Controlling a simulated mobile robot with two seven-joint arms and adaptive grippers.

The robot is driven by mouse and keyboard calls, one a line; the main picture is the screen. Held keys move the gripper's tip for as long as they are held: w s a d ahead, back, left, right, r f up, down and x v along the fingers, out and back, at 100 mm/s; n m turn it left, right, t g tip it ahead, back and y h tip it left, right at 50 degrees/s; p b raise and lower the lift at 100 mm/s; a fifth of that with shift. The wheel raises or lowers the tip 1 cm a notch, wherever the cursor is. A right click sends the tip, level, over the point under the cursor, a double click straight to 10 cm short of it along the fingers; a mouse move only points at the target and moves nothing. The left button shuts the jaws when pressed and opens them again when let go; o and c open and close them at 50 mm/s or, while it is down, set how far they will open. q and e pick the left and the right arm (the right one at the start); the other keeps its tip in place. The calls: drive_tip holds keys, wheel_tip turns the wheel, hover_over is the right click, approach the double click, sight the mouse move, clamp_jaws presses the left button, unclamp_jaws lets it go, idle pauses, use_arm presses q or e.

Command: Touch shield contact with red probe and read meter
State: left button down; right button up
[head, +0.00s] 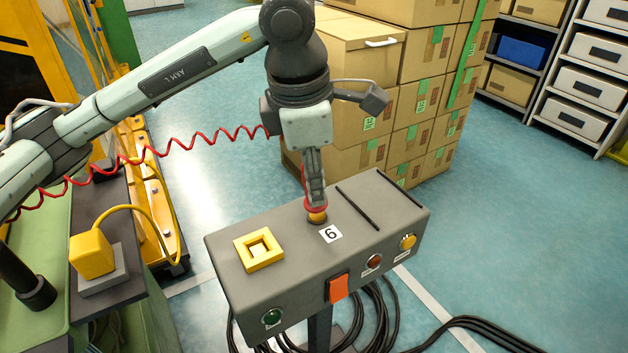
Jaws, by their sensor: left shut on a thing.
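My left gripper (315,196) points down at the top of a grey control box (290,225). Its fingers are shut on a small red piece, which looks like the red probe (315,206). Just below it is a round yellow-orange piece (317,217) on the box top; whether the two touch I cannot tell. A coiled red cable (200,138) runs from the left to my left wrist. The shield contact is not clearly identifiable. I see no meter. My right gripper is not in view.
The box top carries a yellow square frame (259,250), a number label (330,234) and two dark slots. Its front has green (272,317), red and yellow buttons and an orange piece (338,288). A yellow plug block (91,252) stands left. Stacked cartons (410,100) stand behind.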

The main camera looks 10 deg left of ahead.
use_arm(q)
drive_tip(key=shift+f+b, duration=0.4)
drive_tip(key=shift+b, duration=0.05)
idle(1.2)
drive_tip(key=shift+r+p, duration=1.3)
drive_tip(key=shift+r, duration=1.25)
